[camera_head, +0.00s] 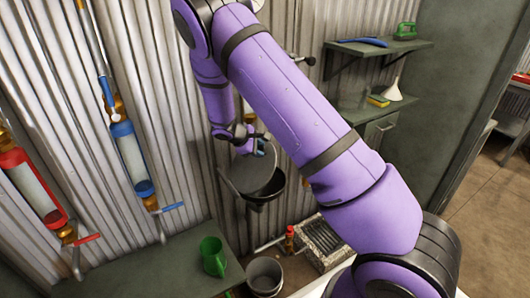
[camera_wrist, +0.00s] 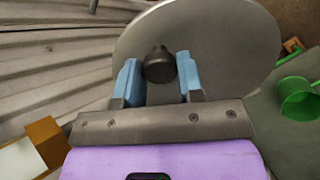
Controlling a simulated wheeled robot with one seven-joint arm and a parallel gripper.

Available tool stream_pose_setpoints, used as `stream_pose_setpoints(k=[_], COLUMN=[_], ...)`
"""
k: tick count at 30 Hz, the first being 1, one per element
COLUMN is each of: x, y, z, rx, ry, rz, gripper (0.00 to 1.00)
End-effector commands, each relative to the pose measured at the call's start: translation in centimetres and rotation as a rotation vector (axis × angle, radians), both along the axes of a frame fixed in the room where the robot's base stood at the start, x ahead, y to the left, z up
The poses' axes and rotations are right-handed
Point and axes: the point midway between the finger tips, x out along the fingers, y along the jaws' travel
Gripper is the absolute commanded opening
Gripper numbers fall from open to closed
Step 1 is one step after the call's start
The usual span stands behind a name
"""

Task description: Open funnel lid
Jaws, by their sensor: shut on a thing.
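The funnel lid (camera_head: 249,173) is a round grey disc with a dark knob (camera_wrist: 160,65). In the head view it is tilted at the black funnel (camera_head: 272,190) on the corrugated wall, and part of the funnel's dark rim shows at its right. My gripper (camera_wrist: 158,82) has its blue pads on either side of the knob and is shut on it. In the head view my gripper (camera_head: 261,146) is small and partly hidden at the lid's upper edge. The lid hides most of the funnel's mouth.
A green mug (camera_head: 213,257) stands on the bench (camera_head: 150,270) below. A grey bucket (camera_head: 265,274) and a floor grate (camera_head: 325,241) are beneath the funnel. Blue and red valve tubes line the wall at left. Shelves (camera_head: 378,47) are at right.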

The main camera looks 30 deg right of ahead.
Motion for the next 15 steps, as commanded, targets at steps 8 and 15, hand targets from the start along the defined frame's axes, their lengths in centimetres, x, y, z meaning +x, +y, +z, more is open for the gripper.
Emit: stream_pose_setpoints(k=[8,15], x=[-0.1,-0.2], y=[3.9,8.2], z=[1.7,2.6], rx=[-0.213,-0.438], ry=[-0.007,-0.015], rz=[0.006,0.006], gripper=[0.00,0.00])
